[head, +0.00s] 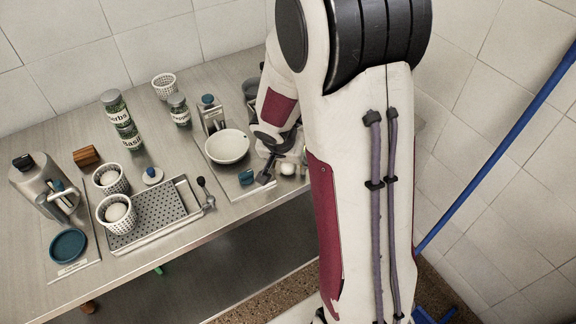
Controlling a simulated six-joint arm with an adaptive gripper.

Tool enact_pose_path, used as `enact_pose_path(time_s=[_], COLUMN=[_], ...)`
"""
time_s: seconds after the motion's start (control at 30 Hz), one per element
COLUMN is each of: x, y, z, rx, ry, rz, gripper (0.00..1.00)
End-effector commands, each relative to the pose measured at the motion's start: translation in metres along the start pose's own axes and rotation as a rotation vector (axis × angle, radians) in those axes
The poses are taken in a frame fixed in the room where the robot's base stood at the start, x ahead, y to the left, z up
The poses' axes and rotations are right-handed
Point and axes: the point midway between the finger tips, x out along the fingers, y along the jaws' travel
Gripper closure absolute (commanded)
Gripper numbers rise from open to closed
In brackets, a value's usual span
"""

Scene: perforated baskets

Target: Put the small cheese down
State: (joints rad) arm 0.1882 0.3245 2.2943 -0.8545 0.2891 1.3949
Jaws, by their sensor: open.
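Two white perforated baskets stand at the left of the steel table, each with a pale round cheese inside. The rear cheese (108,177) looks slightly smaller and sits in the rear basket (112,187). The front cheese (116,212) sits in the front basket (118,224) on the perforated tray. A small pale rounded thing (288,168) lies just right of my gripper; I cannot tell whether it is the small cheese. My gripper (265,180) is open, low over the table's right part, right of the white bowl. My arm hides part of this area.
The white bowl (227,146) stands left of my gripper, with a blue-lidded container (211,113) behind it. The perforated tray (160,208) has a dark-ended utensil at its right. An empty-looking basket (164,86) stands at the back.

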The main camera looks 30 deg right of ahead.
Motion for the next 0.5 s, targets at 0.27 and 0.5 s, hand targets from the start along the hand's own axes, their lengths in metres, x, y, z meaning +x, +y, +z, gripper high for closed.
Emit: enact_pose_path(time_s=[0.27,0.5], x=[-0.0001,-0.0002], y=[0.0000,-0.0001], z=[0.0000,0.0000], rx=[0.000,0.000], ry=[0.000,0.000], rz=[0.000,0.000], gripper=[0.86,0.94])
